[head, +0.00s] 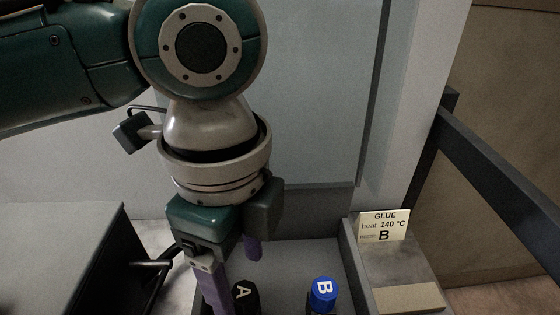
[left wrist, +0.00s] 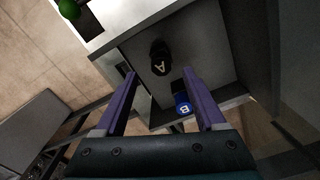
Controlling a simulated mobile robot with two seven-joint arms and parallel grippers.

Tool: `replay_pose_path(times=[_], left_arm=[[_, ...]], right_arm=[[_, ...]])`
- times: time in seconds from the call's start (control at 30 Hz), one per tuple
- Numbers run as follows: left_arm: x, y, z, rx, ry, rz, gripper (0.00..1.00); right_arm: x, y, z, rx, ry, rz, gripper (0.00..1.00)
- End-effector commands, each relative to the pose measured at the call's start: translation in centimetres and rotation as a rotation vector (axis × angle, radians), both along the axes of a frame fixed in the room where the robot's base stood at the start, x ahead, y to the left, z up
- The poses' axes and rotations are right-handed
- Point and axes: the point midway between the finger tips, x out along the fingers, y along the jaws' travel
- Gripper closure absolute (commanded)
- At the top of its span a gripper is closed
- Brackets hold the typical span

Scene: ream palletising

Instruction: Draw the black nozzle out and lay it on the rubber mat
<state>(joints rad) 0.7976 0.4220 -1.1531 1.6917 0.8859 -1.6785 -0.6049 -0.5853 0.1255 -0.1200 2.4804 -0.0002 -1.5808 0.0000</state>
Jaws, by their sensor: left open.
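The black nozzle (head: 243,297), marked A, stands in a grey open bin at the bottom of the head view. It also shows in the left wrist view (left wrist: 160,60), just beyond the fingertips. A blue nozzle (head: 323,292), marked B, stands to its right; in the left wrist view (left wrist: 183,106) it is near the right finger. My left gripper (head: 235,268) points down over the bin with its purple fingers open and empty. One finger partly overlaps the black nozzle in the head view; I cannot tell whether they touch. I cannot make out a rubber mat. My right gripper is out of view.
The grey bin's wall (head: 355,268) stands right of the nozzles. A card (head: 383,227) reading GLUE, heat 140 °C, B stands on a ledge to the right. A grey surface (head: 60,250) lies at left. A dark rail (head: 500,165) crosses at right.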

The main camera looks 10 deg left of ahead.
Motion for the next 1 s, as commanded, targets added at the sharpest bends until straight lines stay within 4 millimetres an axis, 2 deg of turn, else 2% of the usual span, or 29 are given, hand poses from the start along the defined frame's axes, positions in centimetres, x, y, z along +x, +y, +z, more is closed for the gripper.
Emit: replay_pose_path(times=[0.1,0.2,0.57,1.0], left_arm=[[-0.1,0.0,-1.8,0.001,0.002,0.002,0.28],[0.0,0.0,-2.7,0.001,0.000,0.000,0.28],[0.0,0.0,-3.3,-0.001,-0.002,0.000,0.28],[0.0,0.0,-3.3,0.000,-0.002,0.000,0.76]], right_arm=[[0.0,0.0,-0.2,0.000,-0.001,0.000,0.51],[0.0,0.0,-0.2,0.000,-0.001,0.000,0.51],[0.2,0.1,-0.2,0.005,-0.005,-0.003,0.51],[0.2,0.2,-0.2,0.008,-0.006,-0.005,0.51]])
